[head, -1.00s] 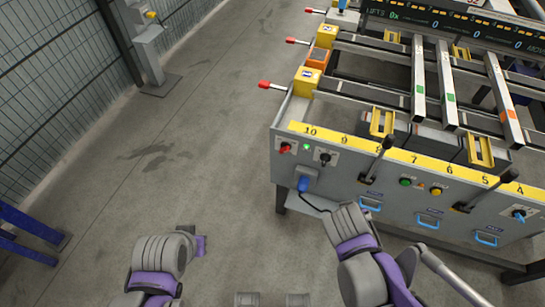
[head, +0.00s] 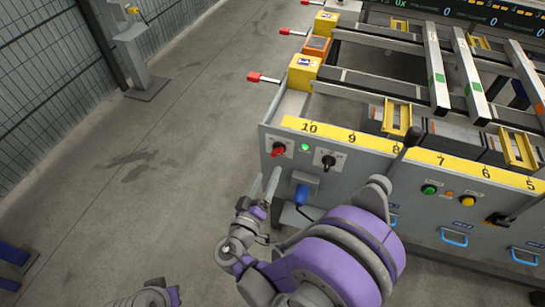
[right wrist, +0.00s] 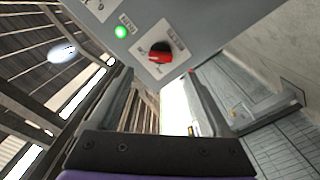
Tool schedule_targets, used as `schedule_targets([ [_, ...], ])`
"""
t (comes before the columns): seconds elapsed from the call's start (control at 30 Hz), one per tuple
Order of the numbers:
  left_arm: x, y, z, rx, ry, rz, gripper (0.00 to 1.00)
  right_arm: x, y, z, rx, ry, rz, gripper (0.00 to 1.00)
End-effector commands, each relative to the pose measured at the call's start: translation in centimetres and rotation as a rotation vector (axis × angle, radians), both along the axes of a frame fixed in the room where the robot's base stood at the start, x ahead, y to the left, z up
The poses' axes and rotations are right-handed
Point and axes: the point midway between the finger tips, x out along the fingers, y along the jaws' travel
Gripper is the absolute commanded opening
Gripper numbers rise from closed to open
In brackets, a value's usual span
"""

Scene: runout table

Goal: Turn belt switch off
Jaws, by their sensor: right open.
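A red rotary switch (head: 278,149) sits on a white plate at the left end of the grey front panel (head: 380,185). It also shows in the right wrist view (right wrist: 160,53), with small lettering I cannot read surely. A lit green lamp (head: 304,147) is right beside it. My right gripper (head: 266,184) is open and empty, its two fingers pointing up at the panel just below the red switch. In the right wrist view the switch lies ahead, between and beyond the fingertips (right wrist: 160,75), apart from them. My left gripper is not visible; only part of my left arm shows.
A black rotary switch (head: 328,160) is right of the lamp. A blue plug (head: 301,194) with a cable is below. A black lever (head: 411,138) sticks up from the panel. Red-tipped handles (head: 255,77) project left from the table.

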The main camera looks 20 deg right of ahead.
Motion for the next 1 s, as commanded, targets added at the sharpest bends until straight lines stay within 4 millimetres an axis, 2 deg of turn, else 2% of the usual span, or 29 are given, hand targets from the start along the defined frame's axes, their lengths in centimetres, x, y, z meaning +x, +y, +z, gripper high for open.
schedule_targets([
  [0.2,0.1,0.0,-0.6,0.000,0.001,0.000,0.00,3.6,-2.6,-0.1,-0.001,0.002,-0.005,0.82],
  [0.4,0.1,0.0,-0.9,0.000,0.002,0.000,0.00,5.9,-4.0,-0.1,0.000,0.003,-0.002,0.82],
  [0.8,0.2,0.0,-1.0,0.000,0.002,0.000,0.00,6.6,-4.5,0.0,0.000,0.003,0.000,0.82],
  [0.83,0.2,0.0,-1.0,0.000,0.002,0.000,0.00,6.6,-4.5,0.0,0.000,0.003,0.000,0.81],
  [1.0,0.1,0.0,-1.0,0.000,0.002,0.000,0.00,6.6,-4.5,0.0,0.000,0.003,0.000,0.50],
])
